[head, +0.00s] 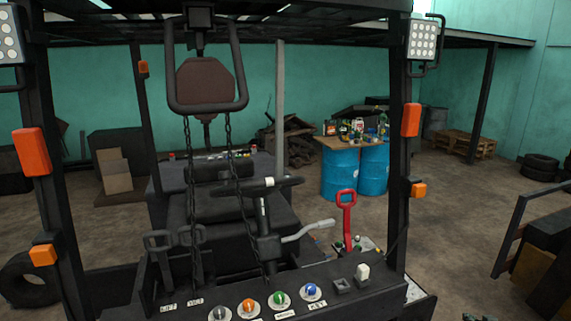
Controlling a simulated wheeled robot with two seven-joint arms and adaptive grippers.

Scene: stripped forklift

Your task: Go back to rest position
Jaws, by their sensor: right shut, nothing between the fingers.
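The stripped forklift stands in front of me, with its dark control panel (330,287) at the bottom middle. My right gripper (479,317) barely shows at the bottom edge, right of the panel and apart from it. Only its dark top is in the picture. It is shut and holds nothing. My left gripper is out of view. On the panel are a grey knob (219,313), an orange knob (248,306), a green knob (279,298), a blue knob (311,290) and a white switch (362,271).
Forklift posts with orange lamps (411,119) rise on both sides. Chains (229,185) hang from above. A dark frame (535,245) stands at the right. Blue barrels (341,174) carry a cluttered board behind. Bare floor (455,215) lies between the right post and that frame.

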